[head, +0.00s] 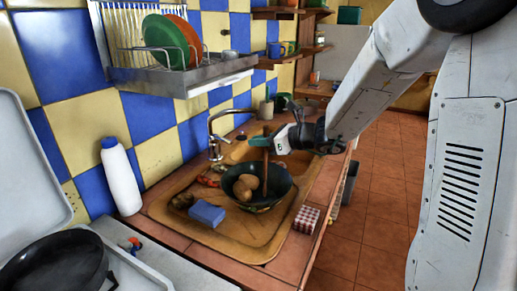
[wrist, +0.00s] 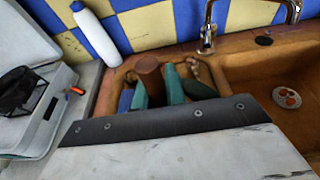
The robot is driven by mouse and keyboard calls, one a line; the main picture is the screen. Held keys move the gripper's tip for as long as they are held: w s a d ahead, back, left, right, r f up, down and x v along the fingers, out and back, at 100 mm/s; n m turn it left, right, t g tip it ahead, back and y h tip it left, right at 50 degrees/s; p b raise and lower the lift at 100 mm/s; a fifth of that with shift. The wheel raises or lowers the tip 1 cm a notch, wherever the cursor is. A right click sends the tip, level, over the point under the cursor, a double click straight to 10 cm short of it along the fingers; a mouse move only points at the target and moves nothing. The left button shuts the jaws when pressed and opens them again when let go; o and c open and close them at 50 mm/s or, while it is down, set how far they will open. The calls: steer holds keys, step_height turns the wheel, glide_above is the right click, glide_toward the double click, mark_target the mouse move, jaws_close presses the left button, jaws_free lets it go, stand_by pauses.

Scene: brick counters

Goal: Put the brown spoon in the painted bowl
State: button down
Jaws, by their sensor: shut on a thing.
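The brown spoon (head: 265,172) is held roughly upright in my gripper (head: 261,142), and its lower part reaches down over the painted bowl. It also shows as a brown end between the teal fingers in the wrist view (wrist: 148,66). My gripper is shut on it, above the bowl. The painted bowl (head: 262,205) has a dark inside and a patterned outer side, and sits on the wooden sink board. Round brown things (head: 243,187) lie in the bowl. Whether the spoon's lower end touches the bowl or these things I cannot tell.
A blue sponge (head: 207,213) lies left of the bowl, and a checked box (head: 306,219) right of it. The tap (head: 214,135) stands behind. A white bottle (head: 121,178) and a black pan (head: 55,262) are at the left. A dish rack (head: 170,62) hangs above.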

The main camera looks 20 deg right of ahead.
mark_target(265, 164)
steer(key=shift+f, duration=1.15)
steer(key=c, duration=1.5)
jaws_free()
steer(key=shift+o, duration=0.2)
